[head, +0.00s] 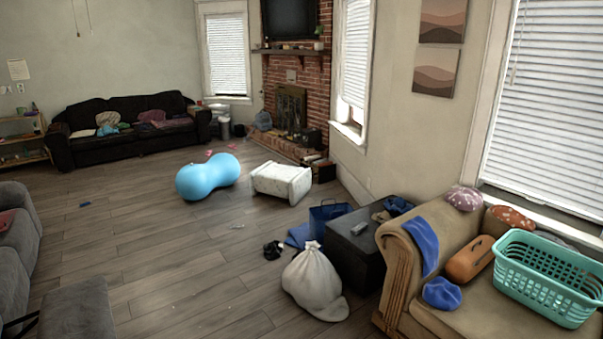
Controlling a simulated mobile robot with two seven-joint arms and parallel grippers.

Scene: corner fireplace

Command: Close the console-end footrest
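A grey sofa (17,240) stands at the left edge of the head view, cut off by the frame. A dark grey padded panel (78,308) sticks out toward the room at the bottom left. It looks like an extended footrest, with a thin dark bar (20,321) between it and the sofa. The frame cuts off its near part. No console shows, so I cannot tell which end of the sofa this is. Neither of my grippers is in view.
Wood floor (160,270) is open right of the footrest. A white sack (314,283), dark shoes (272,250) and a black chest (352,250) stand farther right, beside a tan couch (480,300).

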